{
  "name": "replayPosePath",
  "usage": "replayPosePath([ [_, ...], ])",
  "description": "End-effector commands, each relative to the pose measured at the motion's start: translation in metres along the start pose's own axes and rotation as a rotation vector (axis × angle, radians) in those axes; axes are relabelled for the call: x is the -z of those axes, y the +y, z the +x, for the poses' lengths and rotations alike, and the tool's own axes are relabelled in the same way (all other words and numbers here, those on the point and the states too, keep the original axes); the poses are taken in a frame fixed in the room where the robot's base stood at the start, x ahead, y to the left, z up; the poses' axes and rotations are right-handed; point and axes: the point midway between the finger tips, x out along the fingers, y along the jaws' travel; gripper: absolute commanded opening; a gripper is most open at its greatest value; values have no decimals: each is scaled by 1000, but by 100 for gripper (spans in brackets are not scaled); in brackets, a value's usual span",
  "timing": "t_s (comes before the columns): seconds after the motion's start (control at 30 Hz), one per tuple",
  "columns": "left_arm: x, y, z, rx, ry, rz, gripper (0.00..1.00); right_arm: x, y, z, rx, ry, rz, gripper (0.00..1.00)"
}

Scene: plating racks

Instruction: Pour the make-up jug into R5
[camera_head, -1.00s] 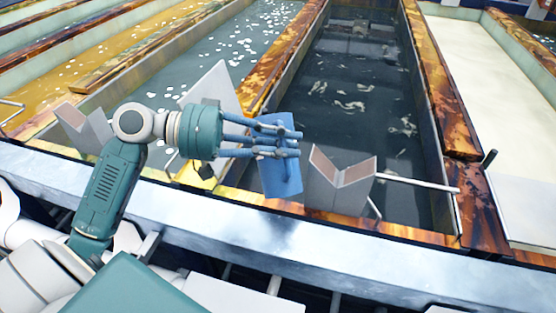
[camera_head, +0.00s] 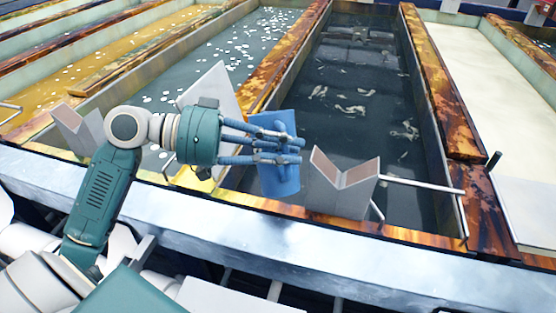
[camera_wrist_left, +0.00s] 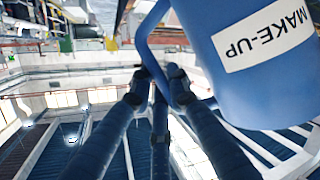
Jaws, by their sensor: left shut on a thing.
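The make-up jug (camera_head: 279,178) is blue. In the head view it is held over the near end of a dark tank (camera_head: 360,110) with pale scraps floating in it. In the left wrist view the jug (camera_wrist_left: 265,85) fills the upper right, its white MAKE-UP label upside down to that camera. My left gripper (camera_head: 285,147) is shut on the jug, its blue fingers at the handle; the fingers also show in the left wrist view (camera_wrist_left: 155,90). I cannot read which tank is R5. The jug's mouth and contents are hidden. My right gripper is not in view.
A grey V-shaped rest (camera_head: 344,180) stands at the dark tank's near end, just right of the jug. A cream tank (camera_head: 475,90) lies to the right and an amber one (camera_head: 120,75) to the left. A pale metal ledge (camera_head: 290,230) runs along the front.

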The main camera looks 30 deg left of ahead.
Motion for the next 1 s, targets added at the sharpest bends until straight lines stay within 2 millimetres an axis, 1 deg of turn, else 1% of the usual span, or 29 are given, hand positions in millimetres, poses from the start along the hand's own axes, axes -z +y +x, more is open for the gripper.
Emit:
replayPosePath([
  [0.03, -3, -1, 1, 5, 0, 18, 0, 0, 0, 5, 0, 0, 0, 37],
  [0.43, -11, -4, 3, 44, -6, 145, 0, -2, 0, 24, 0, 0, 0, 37],
  [0.87, -11, -4, 3, 54, -8, 173, 0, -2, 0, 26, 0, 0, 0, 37],
  [1.0, -13, -5, 4, 57, -9, 184, 0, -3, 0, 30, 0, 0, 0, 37],
])
